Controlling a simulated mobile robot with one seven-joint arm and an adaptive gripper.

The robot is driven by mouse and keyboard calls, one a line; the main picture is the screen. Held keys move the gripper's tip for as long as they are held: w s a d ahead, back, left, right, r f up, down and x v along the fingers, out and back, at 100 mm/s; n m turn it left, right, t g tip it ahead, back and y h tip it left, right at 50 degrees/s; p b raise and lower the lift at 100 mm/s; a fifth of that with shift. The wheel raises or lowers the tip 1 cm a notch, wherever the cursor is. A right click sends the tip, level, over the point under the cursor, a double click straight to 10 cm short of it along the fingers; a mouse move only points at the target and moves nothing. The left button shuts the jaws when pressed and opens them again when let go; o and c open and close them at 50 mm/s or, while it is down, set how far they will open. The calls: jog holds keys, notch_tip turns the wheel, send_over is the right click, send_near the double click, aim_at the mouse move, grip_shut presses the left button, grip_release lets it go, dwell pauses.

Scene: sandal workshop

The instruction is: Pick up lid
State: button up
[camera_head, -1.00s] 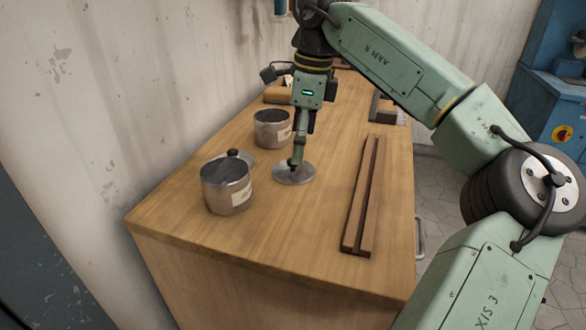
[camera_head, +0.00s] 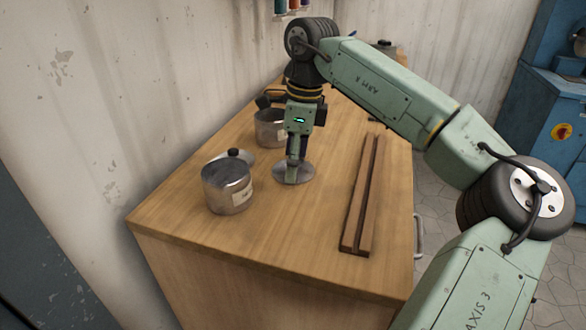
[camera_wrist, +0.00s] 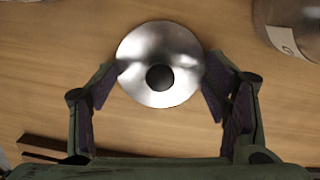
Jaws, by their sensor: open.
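A round, shiny metal lid with a black knob lies flat on the wooden bench; in the wrist view the lid (camera_wrist: 150,92) sits between and just ahead of my open fingers, and the lid (camera_head: 306,174) also shows in the head view, partly hidden. My gripper (camera_head: 292,178) points down over it from above. In the wrist view my gripper (camera_wrist: 158,95) has its two fingers spread to either side of the knob, with the knob apart from both. Whether a finger touches the lid's edge I cannot tell.
An open metal pot (camera_head: 228,188) stands to the left, with another lid (camera_head: 238,155) behind it. A second pot (camera_head: 268,130) stands farther back, and shows at the wrist view's upper right (camera_wrist: 290,28). A wooden strip (camera_head: 362,200) lies to the right. The bench front (camera_head: 270,250) is clear.

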jog(key=shift+s, duration=0.1)
jog(key=c, duration=1.3)
jog(key=shift+c, duration=0.8)
jog(key=shift+d+f, duration=0.1)
grip_shut()
